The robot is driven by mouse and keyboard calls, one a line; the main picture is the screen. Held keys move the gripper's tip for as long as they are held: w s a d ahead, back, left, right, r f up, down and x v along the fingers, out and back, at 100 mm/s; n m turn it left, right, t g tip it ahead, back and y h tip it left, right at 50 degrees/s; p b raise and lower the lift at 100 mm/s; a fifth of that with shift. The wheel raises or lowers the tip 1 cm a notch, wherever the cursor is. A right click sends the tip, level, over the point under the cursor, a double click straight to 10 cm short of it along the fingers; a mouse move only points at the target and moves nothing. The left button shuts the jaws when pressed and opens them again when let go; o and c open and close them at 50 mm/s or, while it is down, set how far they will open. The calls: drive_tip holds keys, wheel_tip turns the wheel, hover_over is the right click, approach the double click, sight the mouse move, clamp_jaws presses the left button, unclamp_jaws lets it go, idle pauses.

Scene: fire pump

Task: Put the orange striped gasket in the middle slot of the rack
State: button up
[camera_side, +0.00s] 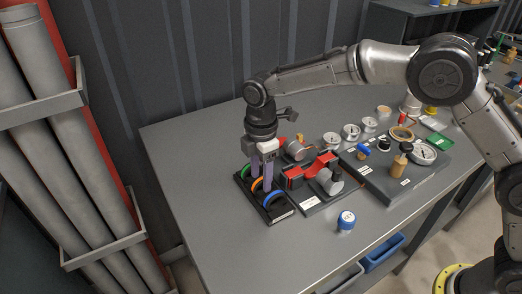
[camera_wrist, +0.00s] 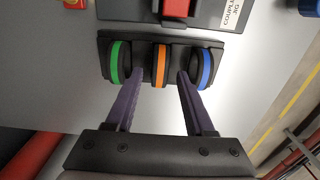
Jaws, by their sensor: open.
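The orange striped gasket (camera_wrist: 161,66) stands upright in the middle slot of the dark rack (camera_wrist: 138,38). A green striped gasket (camera_wrist: 115,63) stands to its left and a blue striped gasket (camera_wrist: 205,68) to its right in the wrist view. In the side view the rack (camera_side: 279,215) lies at the table's left front, and the orange gasket (camera_side: 257,184) is partly hidden by my fingers. My gripper (camera_wrist: 158,78) is open, its two purple fingers apart on either side of the orange gasket. Its fingertips reach the rack; contact with the gasket cannot be told.
A tray with red and grey couplings (camera_side: 310,172) sits right beside the rack. Beyond it is a board with gauges and fittings (camera_side: 398,168). A blue and white capped item (camera_side: 346,221) stands on the table in front. The table's left side (camera_side: 190,185) is clear.

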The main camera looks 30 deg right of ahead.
sight(261, 178)
wheel_tip(261, 178, up, 11)
idle(0.3)
drive_tip(key=s+d+r+m+t, duration=0.1)
drive_tip(key=s+d+r+m, duration=0.35)
drive_tip(key=s+d, duration=0.25)
drive_tip(key=s+d+r+m+t, duration=0.2)
drive_tip(key=s+d+r+m, duration=0.3)
drive_tip(key=d, duration=0.3)
drive_tip(key=s+d+f+m+t, duration=0.1)
drive_tip(key=s+d+f+m, duration=0.1)
drive_tip(key=s, duration=0.4)
drive_tip(key=s+d+f+m, duration=0.2)
drive_tip(key=s+m, duration=0.1)
drive_tip(key=s, duration=0.3)
drive_tip(key=s+d+f+m+t, duration=0.1)
drive_tip(key=s+d+f+m, duration=0.2)
drive_tip(key=s, duration=0.3)
drive_tip(key=shift+t, duration=0.3)
drive_tip(key=shift+m, duration=0.25)
